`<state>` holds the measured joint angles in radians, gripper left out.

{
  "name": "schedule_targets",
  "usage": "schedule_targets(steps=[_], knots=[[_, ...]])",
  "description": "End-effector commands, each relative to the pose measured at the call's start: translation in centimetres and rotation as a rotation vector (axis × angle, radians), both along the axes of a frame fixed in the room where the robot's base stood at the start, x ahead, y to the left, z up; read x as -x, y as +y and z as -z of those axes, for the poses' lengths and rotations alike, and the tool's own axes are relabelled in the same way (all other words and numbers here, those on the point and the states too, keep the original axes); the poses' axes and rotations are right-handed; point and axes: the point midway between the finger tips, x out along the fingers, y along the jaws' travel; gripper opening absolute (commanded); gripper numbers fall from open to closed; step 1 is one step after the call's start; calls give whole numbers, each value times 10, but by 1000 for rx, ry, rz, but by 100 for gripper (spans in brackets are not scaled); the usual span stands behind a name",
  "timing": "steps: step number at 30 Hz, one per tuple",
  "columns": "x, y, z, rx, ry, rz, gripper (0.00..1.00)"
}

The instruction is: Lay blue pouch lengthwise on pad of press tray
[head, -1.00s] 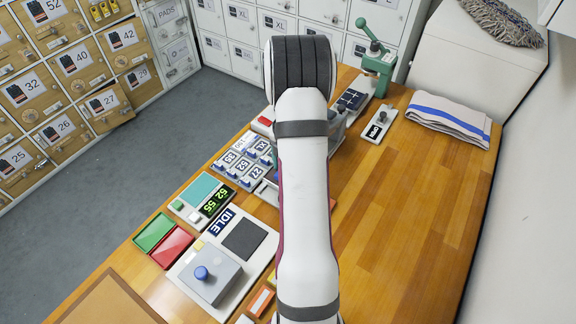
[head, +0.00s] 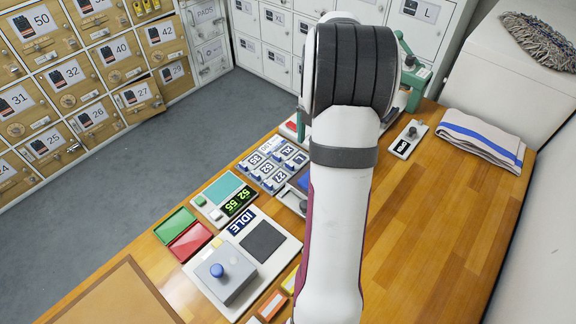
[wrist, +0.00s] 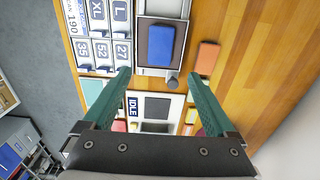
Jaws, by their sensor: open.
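The blue pouch (wrist: 160,46) lies flat on a dark pad (wrist: 142,62) in a light-framed tray with a grey knob (wrist: 172,82) at its near edge. The pouch's long side runs up and down the wrist picture. In the head view only a sliver of blue (head: 304,181) shows beside my arm. My gripper (wrist: 155,85) is open and empty, its two green fingers wide apart and clear of the pouch. The head view hides the gripper behind my arm. Another dark pad (head: 263,240) lies bare beside the IDLE display; I cannot tell which pad is the press tray's.
A block with a blue knob (head: 220,278) stands before the bare pad. Number tiles (head: 275,168), red (head: 190,241) and green (head: 174,225) trays lie left of my arm. An orange-brown item (wrist: 207,57) lies right of the pouch.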

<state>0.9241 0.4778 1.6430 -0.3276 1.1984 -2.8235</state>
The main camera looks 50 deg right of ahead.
Motion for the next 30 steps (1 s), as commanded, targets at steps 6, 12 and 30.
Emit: schedule_targets(steps=[6, 12, 30], knots=[[-19, 61, -26, -13, -12, 239, 91], [8, 249, -68, -87, 21, 1086, 91], [125, 369, -51, -77, 179, 2049, 91]])
